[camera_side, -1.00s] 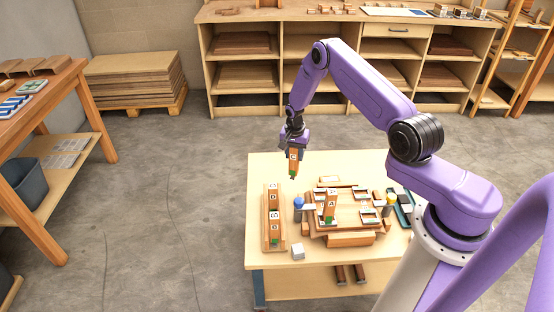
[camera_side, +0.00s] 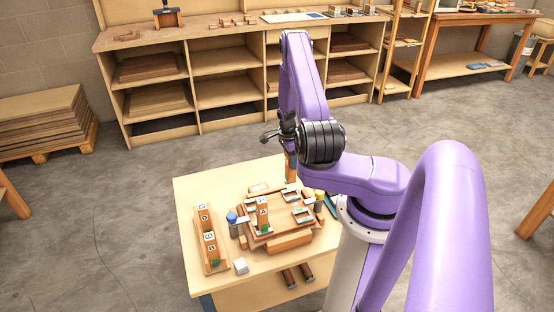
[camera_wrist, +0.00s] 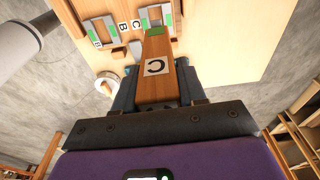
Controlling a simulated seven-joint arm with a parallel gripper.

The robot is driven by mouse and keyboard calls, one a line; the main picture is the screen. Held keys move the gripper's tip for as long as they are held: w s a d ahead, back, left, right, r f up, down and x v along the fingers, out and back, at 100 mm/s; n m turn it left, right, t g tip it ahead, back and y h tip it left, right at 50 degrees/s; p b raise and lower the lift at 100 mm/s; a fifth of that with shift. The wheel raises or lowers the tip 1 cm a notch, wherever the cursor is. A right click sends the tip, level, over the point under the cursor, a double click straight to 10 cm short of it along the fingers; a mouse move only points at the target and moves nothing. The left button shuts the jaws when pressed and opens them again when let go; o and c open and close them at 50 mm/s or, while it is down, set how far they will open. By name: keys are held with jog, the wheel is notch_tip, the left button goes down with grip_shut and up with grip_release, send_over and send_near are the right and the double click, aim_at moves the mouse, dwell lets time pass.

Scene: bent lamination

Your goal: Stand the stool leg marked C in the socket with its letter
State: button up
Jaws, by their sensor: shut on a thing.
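My gripper (camera_wrist: 158,74) is shut on the stool leg marked C (camera_wrist: 157,92), an orange-brown block with a white letter label and a green end. In the side view the leg (camera_side: 291,167) hangs roughly upright near the table's far edge; my arm hides the gripper and part of it. In the wrist view the leg's green end overlaps a grey-sided socket (camera_wrist: 155,14) near a C label (camera_wrist: 136,25); I cannot tell whether they touch. The wooden stool seat (camera_side: 282,228) lies on the table, with leg A (camera_side: 263,214) upright in a socket.
A wooden rack (camera_side: 220,267) at the table's left holds legs D (camera_side: 203,216) and B (camera_side: 210,245). A blue-capped post (camera_side: 232,222) and a yellow-capped post (camera_side: 319,199) flank the seat. The table's left back is clear.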

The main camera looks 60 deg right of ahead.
aim_at(292, 174)
jog(key=shift+s+f, duration=0.15)
jog(key=shift+s, duration=0.1)
jog(key=shift+f, duration=2.65)
jog(key=shift+w+f, duration=0.1)
jog(key=shift+f, duration=0.7)
dwell(0.5)
jog(key=o, duration=1.7)
jog(key=shift+r, duration=3.5)
